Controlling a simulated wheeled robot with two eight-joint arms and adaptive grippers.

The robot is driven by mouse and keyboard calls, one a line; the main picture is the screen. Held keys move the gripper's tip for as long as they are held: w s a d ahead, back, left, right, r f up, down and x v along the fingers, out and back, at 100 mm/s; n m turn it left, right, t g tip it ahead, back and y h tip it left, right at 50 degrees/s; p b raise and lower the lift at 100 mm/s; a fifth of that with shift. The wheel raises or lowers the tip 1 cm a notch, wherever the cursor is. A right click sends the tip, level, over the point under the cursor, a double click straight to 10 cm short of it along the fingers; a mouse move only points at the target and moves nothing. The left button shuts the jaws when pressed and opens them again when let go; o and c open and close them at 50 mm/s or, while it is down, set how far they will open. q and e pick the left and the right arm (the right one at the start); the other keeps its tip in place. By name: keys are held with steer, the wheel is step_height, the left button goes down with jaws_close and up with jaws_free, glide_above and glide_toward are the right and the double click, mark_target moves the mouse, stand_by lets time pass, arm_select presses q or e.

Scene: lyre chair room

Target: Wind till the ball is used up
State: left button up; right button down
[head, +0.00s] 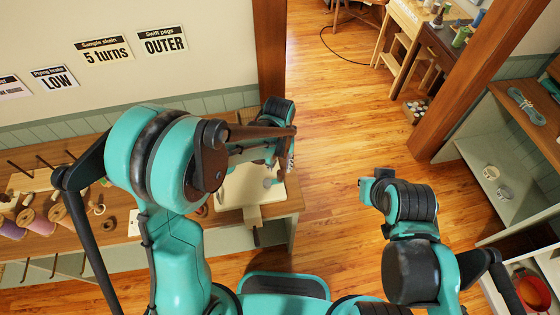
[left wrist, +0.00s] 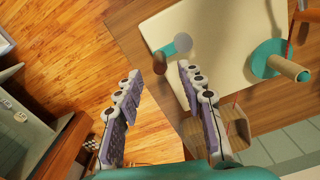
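In the left wrist view my left gripper (left wrist: 160,76) is open, its two jointed fingers apart and nothing between them. A brown knob (left wrist: 160,62) shows just past the fingertips, beside a teal and grey crank piece (left wrist: 180,45). I cannot tell whether a finger touches it. The cream board (left wrist: 225,40) lies under these parts. A teal-flanged holder with a tan tube (left wrist: 288,67) stands at its right. A thin red strand runs near it. In the head view my left arm hides much of the board (head: 232,190). My right arm's end (head: 378,178) is over the floor; its fingers cannot be made out.
The wooden bench (head: 120,228) carries spools (head: 58,212) and pegs at the left. Wall cards (head: 107,50) hang above it. A shelf unit (head: 490,150) with skeins stands at the right. Wooden floor (head: 330,140) is open between. A wooden box (left wrist: 237,130) sits beside the left fingers.

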mark_target(280, 172)
arm_select(q)
steer(key=shift+f+b, duration=0.45)
steer(key=shift+f, duration=0.35)
steer(key=shift+f+b, duration=1.85)
steer(key=shift+f, duration=0.8)
steer(key=shift+r, duration=0.1)
jaws_close()
